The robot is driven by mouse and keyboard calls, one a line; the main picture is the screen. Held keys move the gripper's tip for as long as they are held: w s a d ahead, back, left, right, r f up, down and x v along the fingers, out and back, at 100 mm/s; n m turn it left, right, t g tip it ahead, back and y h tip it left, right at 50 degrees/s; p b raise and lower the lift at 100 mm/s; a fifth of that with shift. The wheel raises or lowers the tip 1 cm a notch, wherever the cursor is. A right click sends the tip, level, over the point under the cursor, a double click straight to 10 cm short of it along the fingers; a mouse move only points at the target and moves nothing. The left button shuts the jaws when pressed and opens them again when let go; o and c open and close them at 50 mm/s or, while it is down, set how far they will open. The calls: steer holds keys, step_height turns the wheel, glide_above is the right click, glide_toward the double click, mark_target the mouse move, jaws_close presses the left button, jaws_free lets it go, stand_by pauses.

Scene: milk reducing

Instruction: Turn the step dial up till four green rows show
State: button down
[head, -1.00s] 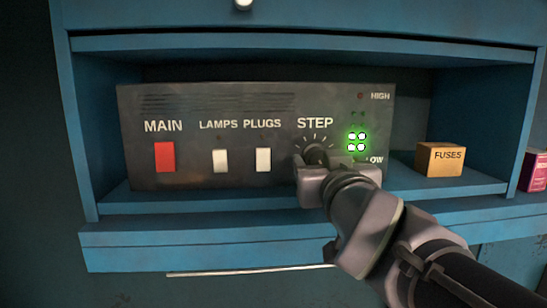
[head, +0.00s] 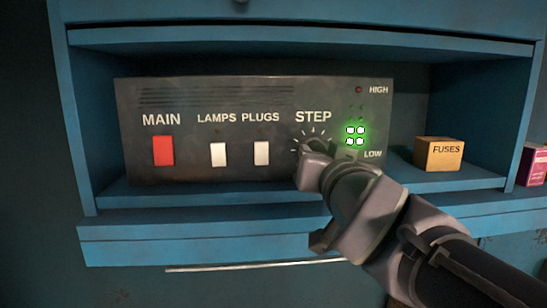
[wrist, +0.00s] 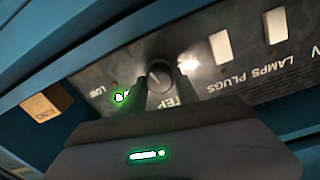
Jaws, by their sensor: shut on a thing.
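The step dial (wrist: 158,74) is a dark round knob under the word STEP on the black panel (head: 215,95). My gripper (wrist: 163,88) is shut on the dial, with one finger on each side of it in the wrist view. In the head view my gripper (head: 318,152) covers most of the dial. The indicator lights (head: 355,135) to the right of the dial show two lit green rows, with unlit dots above them towards HIGH. A dark red lamp (head: 359,90) sits beside HIGH. In the wrist view my fingers partly hide the green lights.
A red MAIN switch (head: 163,151) and the white LAMPS (head: 218,154) and PLUGS (head: 261,153) switches are left of the dial. A FUSES box (head: 438,154) stands on the blue shelf (head: 250,193) to the right. A magenta box (head: 535,166) is at the far right.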

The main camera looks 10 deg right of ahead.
steer(key=shift+m, duration=1.4)
steer(key=c, duration=1.2)
jaws_free()
steer(key=o, duration=0.3)
steer(key=shift+w, duration=0.15)
